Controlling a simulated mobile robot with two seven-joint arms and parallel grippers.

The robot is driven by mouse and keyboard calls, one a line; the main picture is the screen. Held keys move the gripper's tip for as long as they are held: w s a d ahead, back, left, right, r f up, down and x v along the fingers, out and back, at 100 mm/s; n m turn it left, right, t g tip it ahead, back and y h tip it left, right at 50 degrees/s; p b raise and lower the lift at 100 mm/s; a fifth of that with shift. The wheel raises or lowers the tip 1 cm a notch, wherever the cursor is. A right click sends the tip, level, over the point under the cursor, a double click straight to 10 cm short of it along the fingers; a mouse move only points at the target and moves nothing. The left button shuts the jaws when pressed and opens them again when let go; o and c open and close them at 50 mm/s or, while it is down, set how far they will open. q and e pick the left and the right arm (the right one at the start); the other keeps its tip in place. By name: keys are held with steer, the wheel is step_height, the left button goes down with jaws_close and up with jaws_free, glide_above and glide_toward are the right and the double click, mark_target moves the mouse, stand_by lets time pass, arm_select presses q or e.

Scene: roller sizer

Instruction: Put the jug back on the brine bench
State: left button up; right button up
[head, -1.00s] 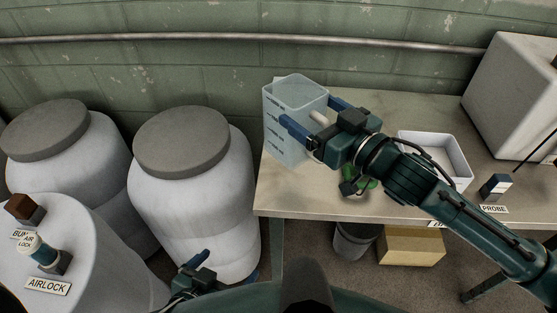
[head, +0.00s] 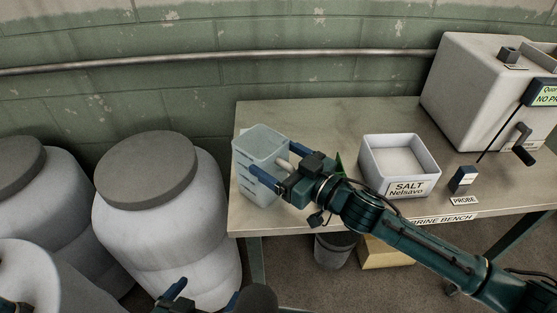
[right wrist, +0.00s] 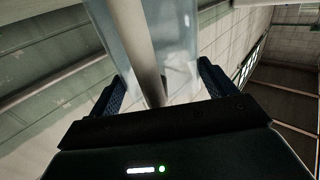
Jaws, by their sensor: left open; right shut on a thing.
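The jug (head: 253,187) is translucent pale blue with dark marks on its side. It is upright over the left end of the brine bench (head: 395,110); whether its base touches the top I cannot tell. My right gripper (head: 283,164) is shut on the jug's pale handle. In the right wrist view the handle (right wrist: 138,45) runs between the fingers, with the jug's clear wall (right wrist: 180,40) behind it. My left gripper (head: 205,293) is open and empty at the bottom of the head view, in front of the white barrel.
A white salt tray (head: 432,158), a probe (head: 462,180) and a white machine with a crank (head: 465,90) stand on the bench to the right. White barrels with grey lids (head: 147,170) stand left. A bin (head: 332,252) and a box (head: 385,254) are below.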

steer(key=shift+r, duration=0.1)
steer(key=o, duration=1.9)
steer(key=shift+f, duration=0.2)
steer(key=shift+r, duration=0.3)
steer(key=b+v, duration=0.1)
steer(key=v, duration=1.1)
steer(key=s+f+m+h, duration=0.3)
steer(key=s+f+h, duration=0.1)
steer(key=f, duration=0.5)
steer(key=s+f+m+g+h, duration=0.1)
steer(key=s+f+m+h, duration=0.2)
steer(key=s+f, duration=0.4)
step_height(320, 180, down, 2)
steer(key=shift+s+d+f+h, duration=0.15)
steer(key=shift+d+f+h, duration=0.1)
steer(key=shift+d+h, duration=0.35)
